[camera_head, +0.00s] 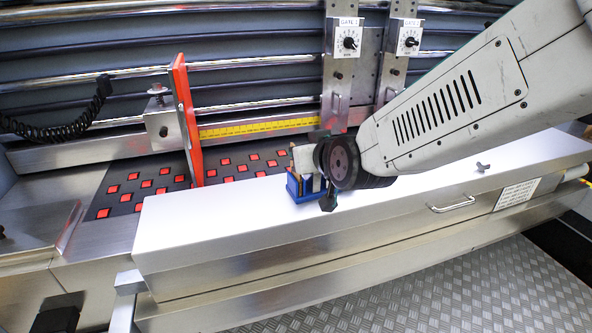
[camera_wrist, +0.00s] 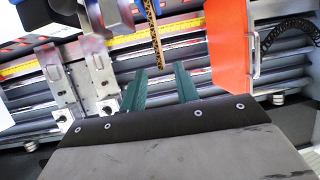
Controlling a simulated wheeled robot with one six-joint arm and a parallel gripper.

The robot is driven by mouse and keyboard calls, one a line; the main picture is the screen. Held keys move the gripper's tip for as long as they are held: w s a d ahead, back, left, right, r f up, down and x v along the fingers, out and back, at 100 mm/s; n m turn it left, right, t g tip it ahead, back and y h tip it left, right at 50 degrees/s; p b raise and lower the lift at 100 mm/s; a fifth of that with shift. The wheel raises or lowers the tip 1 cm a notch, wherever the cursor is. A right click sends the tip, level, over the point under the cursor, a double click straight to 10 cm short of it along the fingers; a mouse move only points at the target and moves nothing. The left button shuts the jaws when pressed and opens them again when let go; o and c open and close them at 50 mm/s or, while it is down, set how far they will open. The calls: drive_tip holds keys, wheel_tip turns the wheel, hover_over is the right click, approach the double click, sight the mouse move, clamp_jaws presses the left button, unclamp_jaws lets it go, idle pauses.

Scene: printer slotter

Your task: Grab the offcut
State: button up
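A narrow brown corrugated strip, which looks like the offcut (camera_wrist: 154,35), enters from the top edge of the wrist view. Its end lies between the two green fingertips of my gripper (camera_wrist: 160,70). The fingers are apart, with a gap on each side of the strip, and I cannot tell how far away it is in depth. In the head view a brown piece (camera_head: 291,163) stands at the left end of a blue holder (camera_head: 302,192) on the pale machine top. My black wrist hides part of the holder and most of my gripper there.
Metal pieces (camera_wrist: 101,18) stand close beside the strip. A red upright fence (camera_head: 184,112) stands left of the holder. Gate dials (camera_head: 348,42) and a yellow ruler (camera_head: 255,127) are behind. The pale machine top (camera_head: 215,215) is clear left of the holder.

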drive_tip(key=x, duration=0.7)
drive_tip(key=shift+s+a, duration=0.1)
clamp_jaws()
